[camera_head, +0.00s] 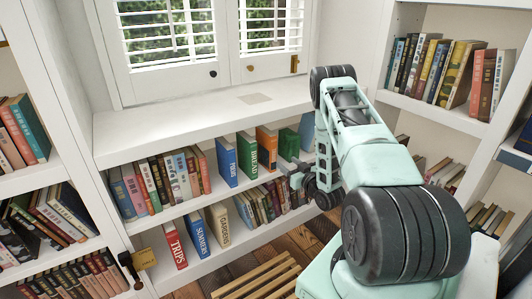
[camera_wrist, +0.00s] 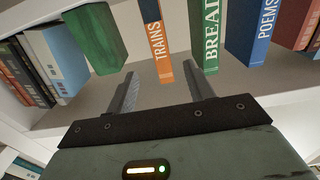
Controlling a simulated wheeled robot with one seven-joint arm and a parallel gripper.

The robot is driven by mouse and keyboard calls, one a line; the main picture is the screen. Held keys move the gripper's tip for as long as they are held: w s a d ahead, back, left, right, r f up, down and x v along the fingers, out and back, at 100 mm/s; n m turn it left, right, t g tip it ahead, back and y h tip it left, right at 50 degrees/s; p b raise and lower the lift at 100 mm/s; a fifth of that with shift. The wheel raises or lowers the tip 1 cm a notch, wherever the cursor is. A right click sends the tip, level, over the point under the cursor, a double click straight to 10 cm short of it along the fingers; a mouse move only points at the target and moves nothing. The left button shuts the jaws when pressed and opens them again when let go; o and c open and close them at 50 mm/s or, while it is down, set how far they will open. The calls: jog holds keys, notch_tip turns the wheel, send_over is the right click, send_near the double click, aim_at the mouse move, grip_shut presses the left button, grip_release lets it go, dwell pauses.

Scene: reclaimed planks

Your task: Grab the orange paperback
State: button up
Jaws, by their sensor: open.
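The orange paperback (camera_head: 266,148), with TRAINS on its spine in the wrist view (camera_wrist: 157,42), stands upright on the upper shelf below the window ledge. The green BREAD book (camera_head: 246,153) is on one side of it and a plain green book (camera_head: 287,140) on the other, with gaps between. My gripper (camera_head: 287,167) is at the front of this shelf. In the wrist view my gripper (camera_wrist: 161,74) is open and empty, its two fingers pointing toward the orange spine, which shows between the fingertips. I see no contact with it.
A blue POEMS book (camera_head: 227,161) stands beyond BREAD. A lower shelf holds TRIPS (camera_head: 175,245), SUMMERS (camera_head: 197,234) and GARDENS (camera_head: 219,226). The white window ledge (camera_head: 200,122) overhangs the shelf. A slatted wooden piece (camera_head: 258,278) is on the floor.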

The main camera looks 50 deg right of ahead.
aim_at(274, 153)
jog(key=b+x, duration=0.2)
jog(key=x, duration=0.7)
jog(key=shift+w, duration=0.25)
jog(key=shift+r+b+x, duration=0.1)
jog(key=shift+b+x, duration=0.45)
jog(key=shift+x, duration=0.85)
jog(key=shift+r+b+x, duration=0.15)
jog(key=shift+b+x, duration=0.4)
jog(key=shift+x, duration=0.8)
grip_shut()
